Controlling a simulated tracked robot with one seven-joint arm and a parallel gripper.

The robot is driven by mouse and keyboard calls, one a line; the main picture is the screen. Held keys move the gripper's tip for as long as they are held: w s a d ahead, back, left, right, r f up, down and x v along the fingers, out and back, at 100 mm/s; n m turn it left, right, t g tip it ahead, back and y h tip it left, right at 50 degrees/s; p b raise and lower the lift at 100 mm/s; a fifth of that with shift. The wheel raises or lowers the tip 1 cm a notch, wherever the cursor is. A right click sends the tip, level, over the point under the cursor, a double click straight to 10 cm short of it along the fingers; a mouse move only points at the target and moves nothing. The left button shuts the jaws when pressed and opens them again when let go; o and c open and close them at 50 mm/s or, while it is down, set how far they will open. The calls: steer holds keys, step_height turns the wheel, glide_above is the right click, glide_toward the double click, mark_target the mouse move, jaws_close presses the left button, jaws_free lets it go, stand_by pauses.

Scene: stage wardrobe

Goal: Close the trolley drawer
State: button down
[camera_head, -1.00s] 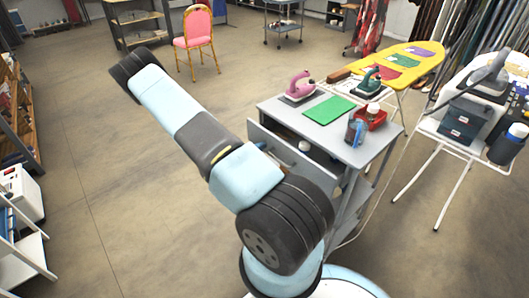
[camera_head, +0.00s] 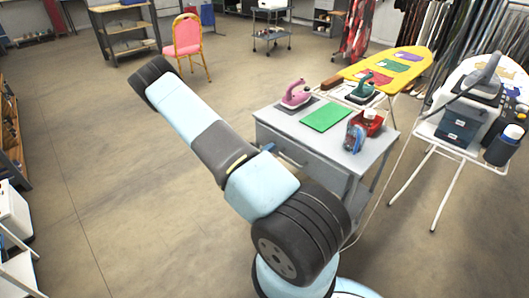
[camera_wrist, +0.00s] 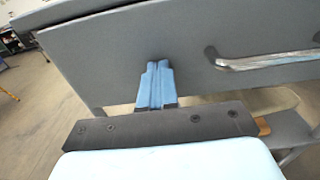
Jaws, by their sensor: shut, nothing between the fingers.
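The grey trolley (camera_head: 322,142) stands right of centre in the head view. Its drawer front (camera_head: 276,146) sits against the trolley body, with no open drawer interior visible; my arm hides part of this side. In the wrist view the grey drawer front (camera_wrist: 130,45) fills the upper part, with its metal handle (camera_wrist: 265,61) at the right. My gripper (camera_wrist: 158,66) is shut and empty, its blue fingers pointing at the drawer front, left of the handle. The fingertips are at or very near the panel; I cannot tell whether they touch.
On the trolley top are a pink iron (camera_head: 296,94), a green mat (camera_head: 327,117), a red bin (camera_head: 371,121) and a blue item (camera_head: 355,137). A yellow ironing board (camera_head: 392,65) stands behind. The floor left of the trolley is clear.

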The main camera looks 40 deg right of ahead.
steer(key=shift+s+d+r+g, duration=0.1)
steer(key=shift+s+d+g, duration=0.2)
steer(key=shift+d, duration=0.2)
steer(key=shift+a, duration=0.1)
steer(key=s+a, duration=0.2)
steer(key=a, duration=1.3)
steer(key=s+a+r+m+g+y, duration=0.25)
steer(key=r+m, duration=0.25)
steer(key=r, duration=0.3)
steer(key=s+a+r+m+g+y, duration=0.15)
steer(key=r+m+y, duration=0.25)
steer(key=r, duration=0.5)
steer(key=s+a+r+m+g+y, duration=0.1)
steer(key=s+r+m+g+y, duration=0.15)
steer(key=r+m, duration=0.4)
steer(key=s+a+r+m+t+y, duration=0.2)
steer(key=s+a+r+t+y, duration=0.2)
steer(key=s+r, duration=0.4)
steer(key=s+a+r+m+t+y, duration=0.2)
steer(key=s+a+r+t+y, duration=0.2)
steer(key=r, duration=1)
steer(key=s+a+t, duration=0.1)
steer(key=s+a, duration=0.2)
steer(key=s, duration=0.2)
steer(key=shift+s+r+y, duration=0.2)
steer(key=shift+r+y, duration=0.1)
steer(key=shift+y, duration=0.1)
